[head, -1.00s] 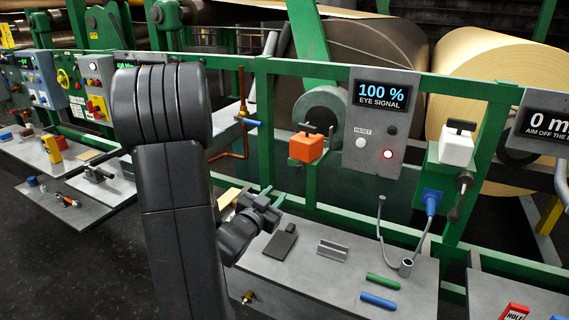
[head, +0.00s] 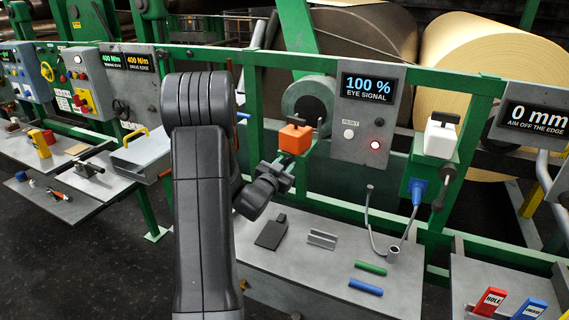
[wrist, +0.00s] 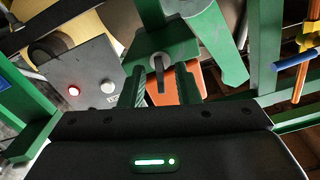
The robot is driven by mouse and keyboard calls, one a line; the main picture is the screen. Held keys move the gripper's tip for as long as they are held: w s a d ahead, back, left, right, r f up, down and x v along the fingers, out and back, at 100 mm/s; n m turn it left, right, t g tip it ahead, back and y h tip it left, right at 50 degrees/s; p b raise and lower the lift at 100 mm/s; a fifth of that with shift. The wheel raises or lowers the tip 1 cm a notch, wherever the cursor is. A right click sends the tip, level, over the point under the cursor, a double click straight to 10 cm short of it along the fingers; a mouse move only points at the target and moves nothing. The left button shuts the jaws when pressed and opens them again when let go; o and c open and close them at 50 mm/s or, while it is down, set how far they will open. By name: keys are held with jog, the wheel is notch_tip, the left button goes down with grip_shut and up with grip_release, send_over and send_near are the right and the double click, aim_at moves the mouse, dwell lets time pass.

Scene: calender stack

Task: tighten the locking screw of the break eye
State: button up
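An orange box (head: 295,138) with a black T-handle (head: 297,121) on top sits on the green frame, left of the EYE SIGNAL panel (head: 368,118), which reads 100 %. No label tells whether it is the break eye. In the head view my gripper (head: 282,164) is just below the orange box, its tips partly hidden. In the wrist view the fingers (wrist: 159,91) stand apart, with a narrow dark stem (wrist: 158,72) showing between them against a green block (wrist: 166,47). The orange box (wrist: 188,83) shows behind the right finger. I cannot tell whether anything touches.
A white box (head: 440,139) with a similar black handle is on the frame to the right. The grey bench (head: 310,273) below holds a dark plate (head: 271,234), a metal bracket (head: 322,239), and green and blue rods.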

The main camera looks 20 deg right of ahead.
grip_shut()
jog(key=shift+f+b, duration=0.15)
jog(key=shift+b, duration=0.6)
